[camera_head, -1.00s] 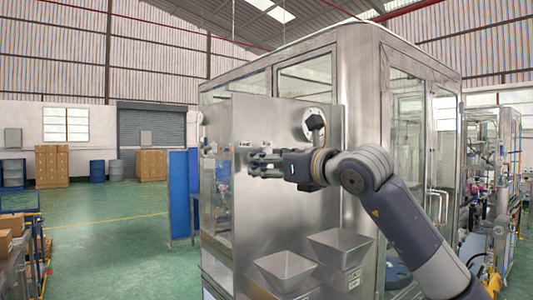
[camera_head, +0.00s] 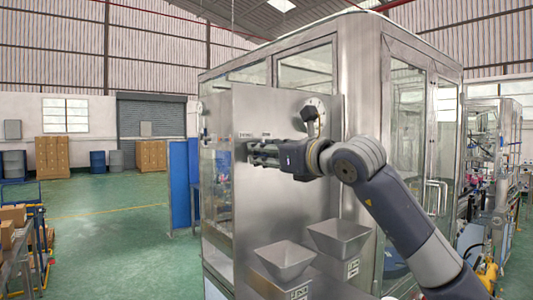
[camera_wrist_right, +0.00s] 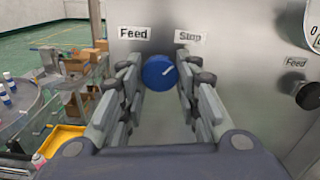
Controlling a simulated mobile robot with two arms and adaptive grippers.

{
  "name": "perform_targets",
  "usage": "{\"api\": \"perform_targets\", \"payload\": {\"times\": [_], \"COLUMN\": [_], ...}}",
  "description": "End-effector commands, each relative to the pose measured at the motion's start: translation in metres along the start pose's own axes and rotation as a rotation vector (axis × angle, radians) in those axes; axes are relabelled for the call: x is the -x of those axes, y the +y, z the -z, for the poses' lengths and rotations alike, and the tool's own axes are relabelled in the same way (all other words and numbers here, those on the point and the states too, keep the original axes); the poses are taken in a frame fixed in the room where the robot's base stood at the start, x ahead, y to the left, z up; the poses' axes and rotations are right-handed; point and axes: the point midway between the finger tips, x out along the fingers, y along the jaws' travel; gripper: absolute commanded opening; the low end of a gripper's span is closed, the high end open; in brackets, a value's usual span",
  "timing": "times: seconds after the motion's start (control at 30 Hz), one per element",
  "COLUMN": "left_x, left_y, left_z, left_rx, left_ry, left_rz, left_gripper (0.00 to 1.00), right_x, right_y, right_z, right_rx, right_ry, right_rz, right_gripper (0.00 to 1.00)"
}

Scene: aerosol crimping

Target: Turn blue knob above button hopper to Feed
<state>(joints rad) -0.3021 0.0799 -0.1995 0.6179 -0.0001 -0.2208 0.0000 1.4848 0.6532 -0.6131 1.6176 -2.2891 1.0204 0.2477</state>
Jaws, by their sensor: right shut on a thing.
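The blue knob (camera_wrist_right: 159,72) is on the steel panel (camera_wrist_right: 230,70), between my fingers in the right wrist view. My right gripper (camera_wrist_right: 160,80) is shut on the knob, one finger on each side. In the head view, my right gripper (camera_head: 252,153) reaches the panel from the right and its fingers hide the knob. Two steel hoppers (camera_head: 285,263) (camera_head: 339,238) are lower on the panel. My left gripper is not in view.
In the wrist view, a yellow tray (camera_wrist_right: 60,141) and cardboard boxes (camera_wrist_right: 82,60) are at the left. Green floor (camera_head: 110,225) is open left of the machine.

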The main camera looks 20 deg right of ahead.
Motion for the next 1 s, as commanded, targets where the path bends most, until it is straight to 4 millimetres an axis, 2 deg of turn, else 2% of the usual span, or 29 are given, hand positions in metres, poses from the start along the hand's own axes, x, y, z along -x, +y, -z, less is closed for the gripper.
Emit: {"api": "perform_targets", "payload": {"times": [0.27, 1.0], "left_x": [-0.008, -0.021], "left_y": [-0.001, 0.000], "left_z": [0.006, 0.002], "left_rx": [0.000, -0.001], "left_ry": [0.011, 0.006], "left_rz": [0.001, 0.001], "left_gripper": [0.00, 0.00], "right_x": [0.001, 0.001], "right_y": [-0.001, -0.001], "right_z": [0.000, -0.002], "right_rx": [0.156, 0.851], "right_ry": [-0.002, -0.003], "right_rz": [0.002, 0.003], "right_gripper": [0.07, 0.07]}}
